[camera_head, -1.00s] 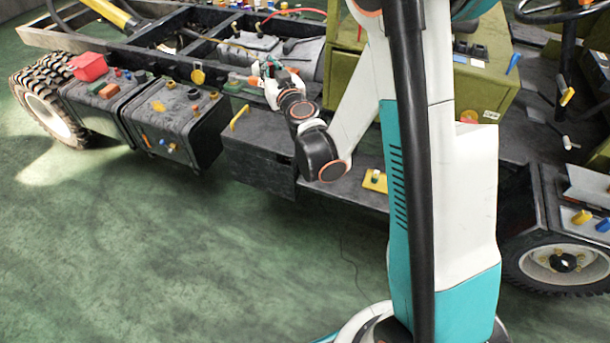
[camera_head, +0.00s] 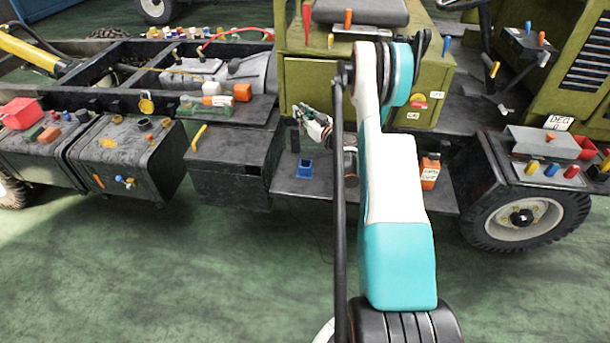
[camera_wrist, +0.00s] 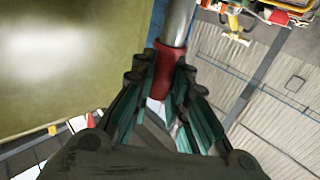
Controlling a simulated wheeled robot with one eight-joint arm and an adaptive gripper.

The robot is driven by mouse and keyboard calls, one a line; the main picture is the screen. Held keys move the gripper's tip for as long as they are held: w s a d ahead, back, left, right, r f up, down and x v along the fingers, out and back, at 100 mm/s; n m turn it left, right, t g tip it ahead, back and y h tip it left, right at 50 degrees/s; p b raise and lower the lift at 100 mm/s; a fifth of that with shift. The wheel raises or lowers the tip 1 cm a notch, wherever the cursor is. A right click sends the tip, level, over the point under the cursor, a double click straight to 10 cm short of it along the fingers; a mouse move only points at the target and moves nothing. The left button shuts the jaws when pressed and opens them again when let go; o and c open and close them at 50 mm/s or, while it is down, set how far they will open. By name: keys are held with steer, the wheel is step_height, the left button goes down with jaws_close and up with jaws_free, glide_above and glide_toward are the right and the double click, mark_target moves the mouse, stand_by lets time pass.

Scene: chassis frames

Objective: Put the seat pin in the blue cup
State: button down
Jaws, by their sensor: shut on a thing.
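My gripper (camera_wrist: 165,110) is shut on the red part of a pin (camera_wrist: 167,72) in the wrist view. Its grey metal shaft reaches up past the fingertips. I take it to be the seat pin; its lower end is hidden between the fingers. In the head view my gripper (camera_head: 313,124) is small, in front of the green cab box, and the pin is hard to make out there. The blue cup (camera_head: 304,169) stands on the dark step, below and slightly left of my gripper, apart from it.
A dark box (camera_head: 232,170) with a yellow handle is left of the cup. An orange bottle (camera_head: 430,172) stands on the step to the right, beyond my arm. The green cab box (camera_head: 310,85) rises behind. The step around the cup looks bare.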

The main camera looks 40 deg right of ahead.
steer(key=shift+s+d+f+b, duration=0.15)
steer(key=shift+f+b, duration=1)
steer(key=shift+f, duration=2.3)
steer(key=shift+s+d+f+b, duration=0.15)
steer(key=shift+f+b, duration=0.95)
steer(key=shift+f, duration=2.35)
steer(key=shift+d+f+b, duration=0.25)
steer(key=shift+f+b, duration=0.9)
steer(key=shift+f, duration=2.3)
steer(key=c, duration=1.6)
jaws_free()
steer(key=shift+r, duration=0.1)
steer(key=shift+o, duration=0.2)
